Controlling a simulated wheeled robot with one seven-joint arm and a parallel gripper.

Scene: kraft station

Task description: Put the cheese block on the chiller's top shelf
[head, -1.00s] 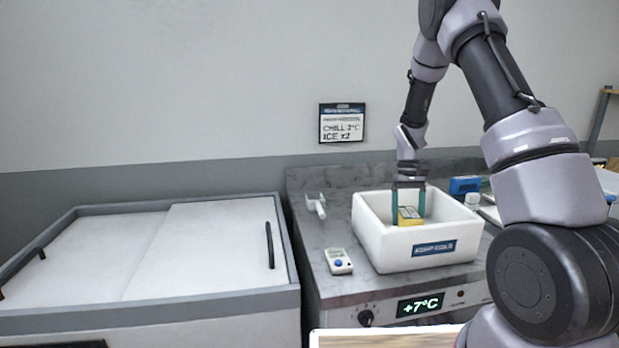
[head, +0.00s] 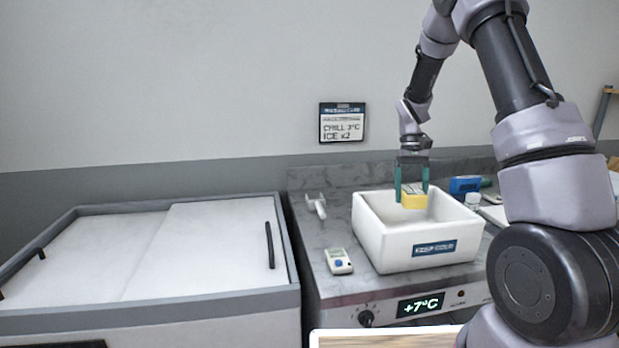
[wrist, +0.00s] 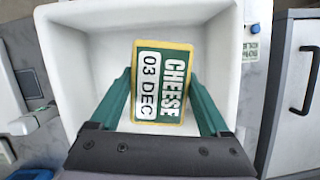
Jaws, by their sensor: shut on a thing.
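The yellow cheese block (head: 413,201) is between the fingers of my gripper (head: 411,184), which is shut on it. In the head view the block hangs in the white bin's (head: 371,231) opening, near rim height. In the wrist view the block (wrist: 161,82) shows a green label reading CHEESE and 03 DEC, with a green finger of my gripper (wrist: 160,100) on each side. The chiller is not clearly identifiable; a low cabinet (head: 150,304) with closed white sliding lids and dark handles stands at left. No shelf is in view.
The bin stands on a grey counter (head: 315,262) with a +7°C display (head: 420,305). A small white device with a blue button (head: 338,261) and a white tool (head: 316,206) lie left of the bin. A blue box (head: 465,185) and white jar (head: 472,200) stand behind it.

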